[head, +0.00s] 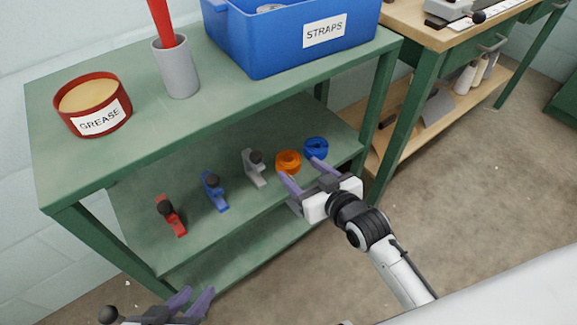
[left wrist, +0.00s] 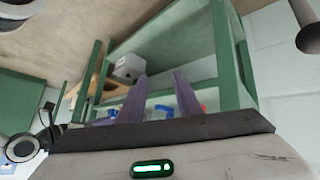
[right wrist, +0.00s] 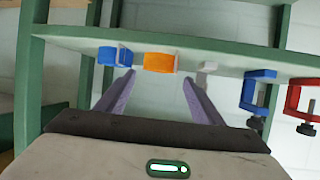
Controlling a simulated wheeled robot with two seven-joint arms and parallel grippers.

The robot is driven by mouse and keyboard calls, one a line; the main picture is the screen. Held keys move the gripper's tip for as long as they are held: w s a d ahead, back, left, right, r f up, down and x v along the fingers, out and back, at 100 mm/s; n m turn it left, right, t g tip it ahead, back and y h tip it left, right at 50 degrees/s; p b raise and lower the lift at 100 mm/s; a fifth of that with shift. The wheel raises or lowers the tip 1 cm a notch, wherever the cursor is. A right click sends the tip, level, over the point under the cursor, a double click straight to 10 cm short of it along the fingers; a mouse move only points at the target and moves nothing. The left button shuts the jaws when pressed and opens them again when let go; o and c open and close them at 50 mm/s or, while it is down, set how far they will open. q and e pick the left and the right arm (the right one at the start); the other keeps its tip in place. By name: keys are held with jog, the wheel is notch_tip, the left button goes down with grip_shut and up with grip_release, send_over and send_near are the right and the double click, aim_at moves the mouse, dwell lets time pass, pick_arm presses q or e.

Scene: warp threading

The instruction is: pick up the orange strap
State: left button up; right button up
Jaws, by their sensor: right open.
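The orange strap (head: 288,161) is a small coil on the middle shelf of the green rack, between a blue coiled strap (head: 316,147) and a grey clamp (head: 254,168). My right gripper (head: 299,169) is open and empty at the shelf's front, its fingers pointing in toward the orange and blue straps. In the right wrist view the orange strap (right wrist: 160,62) shows beyond the fingertips, roughly between them and nearer the left one. My left gripper (head: 197,293) is low at the front, away from the strap, its fingers apart with nothing between them.
A blue clamp (head: 214,190) and a red clamp (head: 171,215) stand further left on the shelf. The rack's top (head: 150,140) overhangs and holds a blue STRAPS bin (head: 290,45), a GREASE tin (head: 93,105) and a grey cup (head: 176,70). A wooden bench (head: 440,30) stands right.

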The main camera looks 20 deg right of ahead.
aim_at(292, 163)
jog(key=b+x, duration=0.1)
jog(key=x, duration=0.1)
jog(key=b+x, duration=0.1)
jog(key=x, duration=0.1)
jog(key=shift+w+f+b, duration=0.2)
jog(key=shift+f+b, duration=0.15)
jog(key=shift+f, duration=0.05)
jog(key=shift+w+a, duration=0.1)
jog(key=shift+w, duration=0.2)
pick_arm(q)
jog(key=shift+w+d+f+m+g+h, duration=0.15)
jog(key=shift+d+f+m+g+h, duration=0.2)
jog(key=shift+d, duration=0.45)
pick_arm(e)
jog(key=shift+c, duration=0.2)
jog(key=c, duration=0.7)
jog(key=shift+c, duration=0.6)
jog(key=shift+r, duration=0.1)
